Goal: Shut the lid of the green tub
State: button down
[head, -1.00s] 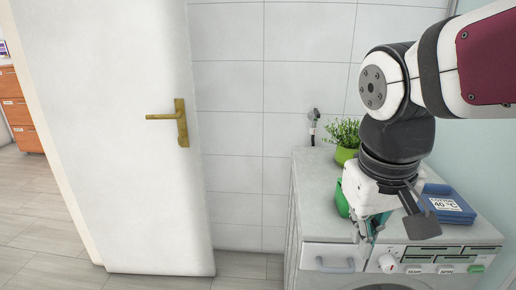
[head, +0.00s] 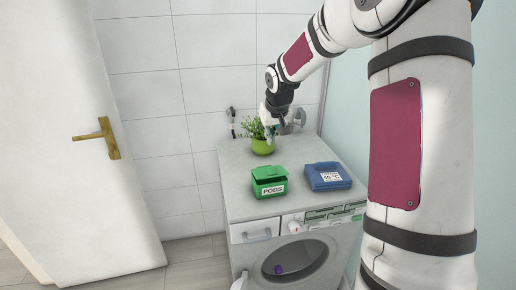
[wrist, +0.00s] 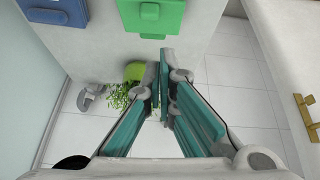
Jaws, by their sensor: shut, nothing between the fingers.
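The green tub (head: 270,190), labelled PODS, stands on top of the white washing machine, near its front edge. Its lid (head: 277,170) is at the top; it looks partly raised, but the angle is hard to tell. The green tub (wrist: 152,14) also shows at the top of the wrist view, just past my fingertips. My gripper (head: 270,134) is behind the tub, beside the potted plant and near the back wall. In the wrist view my gripper (wrist: 163,58) has its teal fingers together at the tips, with nothing between them.
A blue box (head: 327,177) with a 40 °C label stands right of the tub. The green plant pot (head: 262,147) is at the back of the machine top (head: 236,190), close to my gripper. A tap fitting (head: 231,113) is on the tiled wall. A white door (head: 110,215) is at left.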

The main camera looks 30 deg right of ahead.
jog(key=d+p, duration=0.1)
jog(key=d, duration=0.2)
jog(key=p, duration=0.2)
send_over(274, 170)
jog(key=w, duration=0.1)
jog(key=shift+m+t, duration=0.3)
notch_tip(274, 170, down, 12)
jog(key=shift+w+d+r, duration=0.1)
jog(key=shift+w+r, duration=0.05)
jog(key=shift+f, duration=0.7)
jog(key=shift+s+a+f, duration=0.2)
jog(key=shift+s+f, duration=0.45)
jog(key=shift+f, duration=0.05)
jog(key=shift+s+a+f, duration=0.15)
jog(key=shift+s+f, duration=0.5)
jog(key=shift+r, duration=0.15)
